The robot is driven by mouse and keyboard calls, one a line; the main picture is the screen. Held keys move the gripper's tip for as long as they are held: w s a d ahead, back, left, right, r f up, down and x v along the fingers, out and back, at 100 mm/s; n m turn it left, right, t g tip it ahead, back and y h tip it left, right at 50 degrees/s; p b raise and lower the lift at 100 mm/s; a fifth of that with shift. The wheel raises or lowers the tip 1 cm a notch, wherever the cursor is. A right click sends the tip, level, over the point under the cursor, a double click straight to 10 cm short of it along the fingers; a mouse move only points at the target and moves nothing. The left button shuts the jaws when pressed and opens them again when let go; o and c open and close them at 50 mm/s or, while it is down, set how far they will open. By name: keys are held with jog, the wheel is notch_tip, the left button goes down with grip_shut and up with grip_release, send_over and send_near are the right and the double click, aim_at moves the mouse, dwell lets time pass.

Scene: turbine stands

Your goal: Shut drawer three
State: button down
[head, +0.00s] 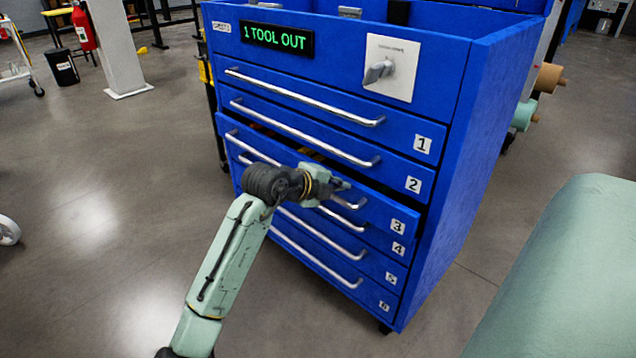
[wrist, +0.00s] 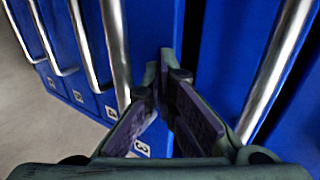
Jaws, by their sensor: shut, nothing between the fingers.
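The blue drawer three (head: 375,212), with its label "3", stands partly out of the cabinet. A dark gap shows above its front, below drawer two. Its silver bar handle (head: 240,140) is partly hidden behind my arm and gripper. My gripper (head: 343,185) is shut and empty at the front of drawer three, near the handle's right half. In the wrist view the closed fingertips (wrist: 165,58) are over the blue front of drawer three, between its handle (wrist: 116,50) and the dark gap. I cannot tell whether they touch it.
The blue tool cabinet (head: 475,130) has several drawers; the others look shut. A display (head: 277,38) reads "1 TOOL OUT", beside a grey knob on a white plate (head: 392,66). Open grey floor (head: 110,200) lies to the left. A pale green rounded surface (head: 565,280) fills the lower right.

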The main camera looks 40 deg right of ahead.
aim_at(348, 177)
jog(key=shift+w+d, duration=0.1)
jog(key=shift+d, duration=1.8)
jog(key=shift+r, duration=0.1)
